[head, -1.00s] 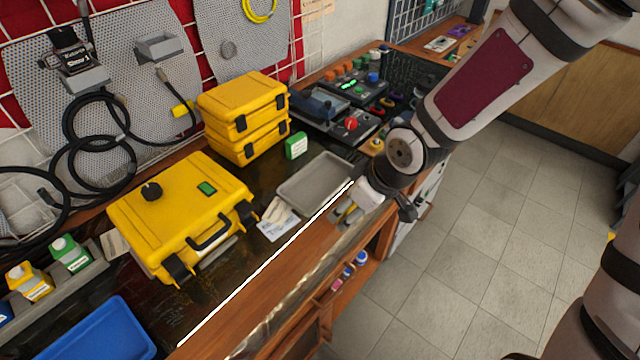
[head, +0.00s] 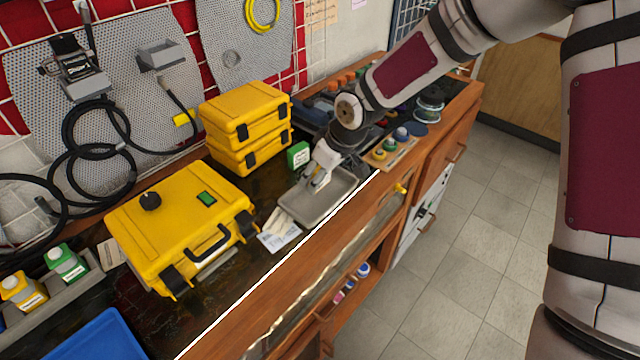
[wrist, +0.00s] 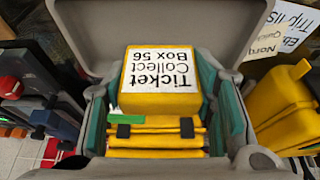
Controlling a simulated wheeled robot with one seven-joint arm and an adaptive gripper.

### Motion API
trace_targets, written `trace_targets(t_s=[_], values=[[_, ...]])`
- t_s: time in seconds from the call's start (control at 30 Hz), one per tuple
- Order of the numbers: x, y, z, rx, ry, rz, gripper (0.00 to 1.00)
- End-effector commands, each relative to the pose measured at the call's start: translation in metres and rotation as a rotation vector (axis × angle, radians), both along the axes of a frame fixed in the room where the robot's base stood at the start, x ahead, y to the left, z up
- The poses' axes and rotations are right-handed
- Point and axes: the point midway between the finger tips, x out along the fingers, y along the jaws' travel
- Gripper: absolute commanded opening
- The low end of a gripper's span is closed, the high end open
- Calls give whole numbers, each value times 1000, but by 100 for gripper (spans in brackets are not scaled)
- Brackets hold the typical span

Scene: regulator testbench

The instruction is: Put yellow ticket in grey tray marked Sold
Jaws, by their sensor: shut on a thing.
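My gripper (head: 318,182) is over the far left part of the grey tray (head: 338,210), which lies on the bench. In the wrist view, the gripper (wrist: 163,105) is shut on the yellow ticket (wrist: 160,82), which sits between its two teal-padded fingers. A white label on it reads "Ticket Collect Box 56", upside down in the picture. The grey tray also shows behind the ticket in the wrist view (wrist: 160,20). The ticket is too small to make out clearly in the head view. I cannot read any "Sold" mark on the tray.
Stacked yellow cases (head: 245,120) and a small green box (head: 298,155) stand behind the tray.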

Motion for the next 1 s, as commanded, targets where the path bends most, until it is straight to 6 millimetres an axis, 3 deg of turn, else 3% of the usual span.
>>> trace_targets(t_s=[0.23, 0.6, 0.63, 0.7, 1.0], values=[[-1, 0, -30, -1, 2, 2, 27], [0, 0, -35, 0, 0, 1, 27], [0, 0, -35, 0, 0, 1, 55], [-1, 0, -34, 0, 0, 1, 71], [-1, 0, -34, 1, 1, 0, 71]])
